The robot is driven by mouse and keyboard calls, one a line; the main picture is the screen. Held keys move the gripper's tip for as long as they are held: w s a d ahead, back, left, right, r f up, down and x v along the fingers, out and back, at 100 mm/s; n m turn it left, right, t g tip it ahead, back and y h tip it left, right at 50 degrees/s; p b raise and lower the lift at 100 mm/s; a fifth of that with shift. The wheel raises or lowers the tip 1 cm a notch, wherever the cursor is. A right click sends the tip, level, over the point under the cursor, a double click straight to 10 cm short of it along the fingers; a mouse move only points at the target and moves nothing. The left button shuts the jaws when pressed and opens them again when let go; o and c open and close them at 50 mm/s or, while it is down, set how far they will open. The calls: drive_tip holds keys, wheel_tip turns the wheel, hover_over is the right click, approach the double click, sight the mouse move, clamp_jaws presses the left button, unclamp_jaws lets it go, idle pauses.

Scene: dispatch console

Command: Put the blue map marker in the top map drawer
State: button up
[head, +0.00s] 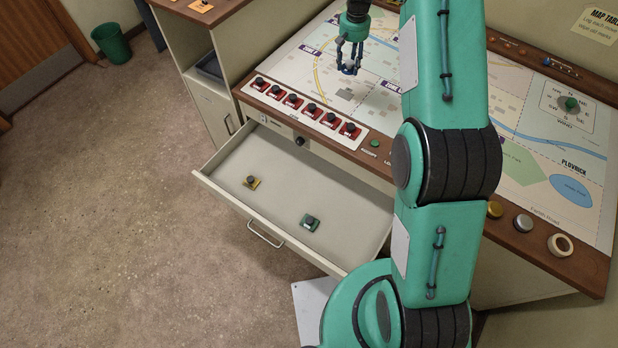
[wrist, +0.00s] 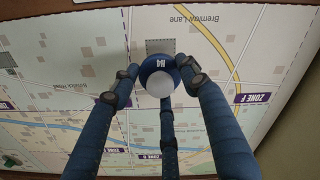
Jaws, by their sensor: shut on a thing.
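The blue map marker (wrist: 156,64), round with a white knob and the label "B4", is between the fingers of my gripper (wrist: 160,85) in the wrist view. In the head view my gripper (head: 349,62) is shut on the marker (head: 348,70) over the map table (head: 300,45). I cannot tell whether the marker touches the map. The top map drawer (head: 275,180) is pulled open at the front of the table, below and to the left of my gripper. A yellow-based piece (head: 251,182) and a green-based piece (head: 310,222) lie in it.
A row of several red switches (head: 305,105) runs along the table's front edge, between the map and the drawer. Several round items, including a tape roll (head: 561,244), lie on the right front edge. A green bin (head: 111,42) stands on the floor at the far left.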

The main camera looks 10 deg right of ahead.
drive_tip(key=shift+r, duration=0.9)
drive_tip(key=s+a, duration=0.2)
drive_tip(key=a, duration=0.3)
drive_tip(key=n, duration=0.1)
hover_over(280, 198)
wheel_tip(280, 198, down, 31)
drive_tip(key=shift+f, duration=0.45)
drive_tip(key=shift+f, duration=2.9)
drive_tip(key=shift+f, duration=0.1)
